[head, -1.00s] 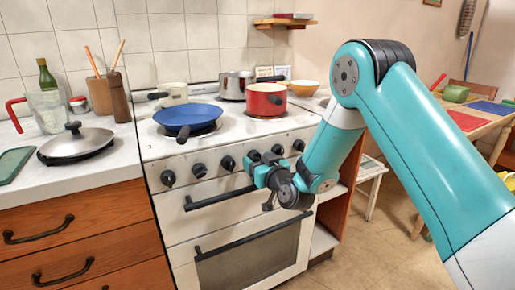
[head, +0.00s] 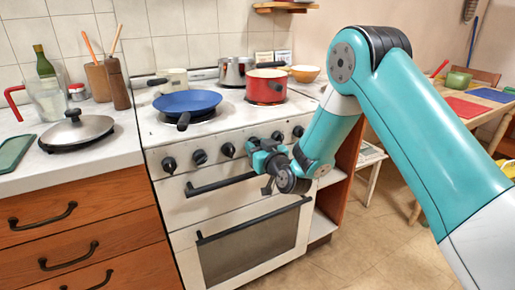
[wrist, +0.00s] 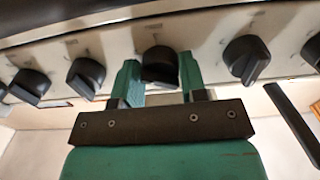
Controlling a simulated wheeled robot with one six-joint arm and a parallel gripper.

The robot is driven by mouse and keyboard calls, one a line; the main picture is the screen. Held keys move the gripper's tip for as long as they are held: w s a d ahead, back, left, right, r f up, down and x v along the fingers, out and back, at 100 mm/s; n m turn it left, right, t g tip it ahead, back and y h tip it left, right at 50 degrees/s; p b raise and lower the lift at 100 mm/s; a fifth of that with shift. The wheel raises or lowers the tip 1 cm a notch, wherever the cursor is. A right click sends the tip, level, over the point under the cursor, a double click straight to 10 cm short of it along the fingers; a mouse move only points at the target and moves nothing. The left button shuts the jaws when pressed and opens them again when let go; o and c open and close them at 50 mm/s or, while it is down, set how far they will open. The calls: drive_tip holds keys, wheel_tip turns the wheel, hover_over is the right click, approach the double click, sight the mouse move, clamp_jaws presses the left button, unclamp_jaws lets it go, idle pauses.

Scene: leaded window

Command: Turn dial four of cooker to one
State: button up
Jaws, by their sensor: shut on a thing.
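The cooker (head: 205,215) is white, with a row of black dials along its front panel. My gripper (head: 257,147) is at the right-centre of this row and hides the dial behind it in the head view. In the wrist view my gripper's green fingers (wrist: 160,80) are shut on a black dial, one finger on each side. This dial, dial four (wrist: 160,62), has three dials to its left. Its pointer setting and the printed marks are too blurred to read. A neighbouring dial (wrist: 246,58) stands clear to the right.
A blue pan (head: 188,103) and a red pot (head: 265,87) stand on the hob, the pan's handle jutting forward above the dials. A black oven handle (head: 222,184) projects below the dials. A counter with a lidded pan (head: 78,129) is left. The floor in front is clear.

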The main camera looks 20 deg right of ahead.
drive_tip(key=shift+f, duration=0.1)
drive_tip(key=n+b, duration=0.2)
drive_tip(key=b, duration=0.1)
drive_tip(key=shift+f, duration=0.2)
drive_tip(key=n+b, duration=0.3)
drive_tip(key=b, duration=0.2)
drive_tip(key=shift+n+b, duration=0.4)
drive_tip(key=n+b, duration=0.4)
drive_tip(key=shift+r+b, duration=0.15)
drive_tip(key=shift+b, duration=0.15)
drive_tip(key=shift+r+n+b, duration=0.15)
drive_tip(key=shift+n+b, duration=0.6)
drive_tip(key=shift+n, duration=0.05)
drive_tip(key=o, duration=0.9)
drive_tip(key=shift+d, duration=0.1)
